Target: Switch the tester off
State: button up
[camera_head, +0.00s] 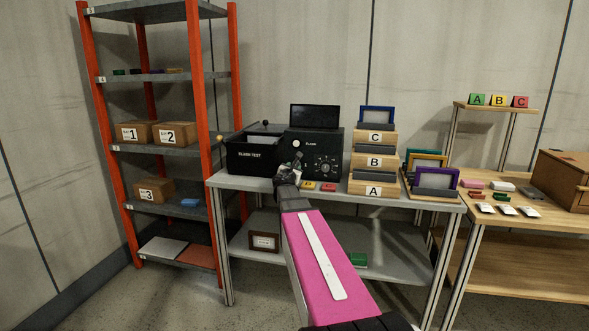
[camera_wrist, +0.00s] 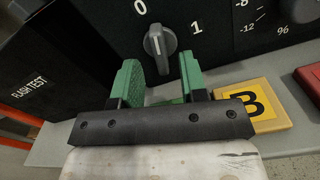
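The tester is a black box (camera_head: 327,148) on the grey table, with a dial and a dark screen on top. In the wrist view its panel shows a grey rotary knob (camera_wrist: 162,52) between the marks 0 at upper left and 1 at right. The knob's white line points up, roughly towards the 0. My gripper (camera_wrist: 162,78) is open, its green-padded fingers apart and empty just in front of and below the knob; contact cannot be told. In the head view my gripper (camera_head: 291,168) hides the knob area.
A black box marked FLASH TEST (camera_head: 253,155) stands left of the tester. A yellow B tile (camera_wrist: 252,103) lies close to my right finger, beside a red tile (camera_head: 328,187). Stacked A, B, C bins (camera_head: 373,161) stand on the right. An orange shelf rack (camera_head: 204,90) is at left.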

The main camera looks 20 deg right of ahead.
jog(key=shift+x, duration=1.15)
grip_shut()
jog(key=shift+n, duration=1.6)
